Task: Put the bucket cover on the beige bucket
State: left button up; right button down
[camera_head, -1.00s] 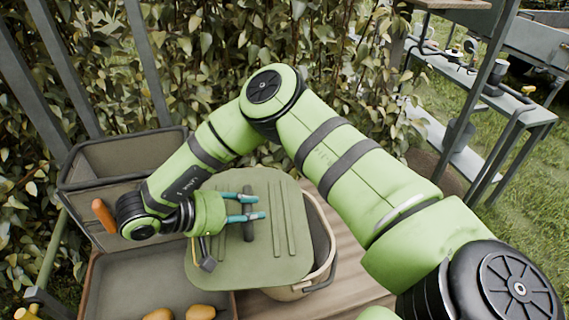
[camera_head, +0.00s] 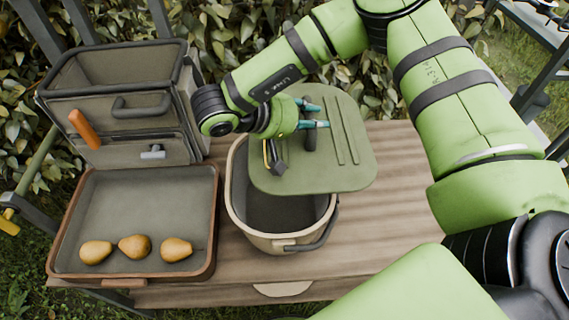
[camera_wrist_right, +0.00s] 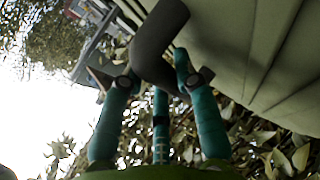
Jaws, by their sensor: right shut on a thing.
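The beige bucket (camera_head: 262,243) stands on the wooden table, its mouth partly open to view and its inside dark. The green bucket cover (camera_head: 350,176) is a flat rounded square with raised ribs and a dark handle. My right gripper (camera_head: 314,113) is shut on the cover's handle. It holds the cover above the bucket, shifted right and toward the back, so the front left of the mouth shows. In the right wrist view, the teal fingers (camera_wrist_right: 160,85) close on the dark handle (camera_wrist_right: 157,42), with the cover (camera_wrist_right: 255,50) beside it. My left gripper is not in view.
A brown-rimmed tray (camera_head: 214,240) with three pears (camera_head: 135,246) lies left of the bucket. A grey organizer box (camera_head: 115,100) with an orange-handled tool (camera_head: 84,128) stands behind it. The wooden table (camera_head: 395,225) is clear right of the bucket. A leafy hedge stands behind.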

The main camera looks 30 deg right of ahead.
aim_at(278, 155)
jog(key=a+f, duration=0.1)
jog(key=a, duration=0.1)
jog(key=a+f, duration=0.1)
jog(key=a, duration=0.1)
jog(key=s+a+f, duration=0.1)
jog(key=a+f, duration=0.1)
jog(key=a, duration=0.1)
jog(key=shift+s+a+p, duration=0.1)
jog(key=shift+p, duration=0.3)
jog(key=shift+a+f, duration=0.15)
jog(key=shift+a, duration=0.1)
jog(key=shift+s+a+f, duration=0.1)
jog(key=shift+f, duration=0.2)
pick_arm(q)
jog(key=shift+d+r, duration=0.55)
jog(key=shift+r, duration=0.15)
pick_arm(e)
notch_tip(278, 155, down, 4)
jog(key=shift+r, duration=0.25)
jog(key=shift+f, duration=0.1)
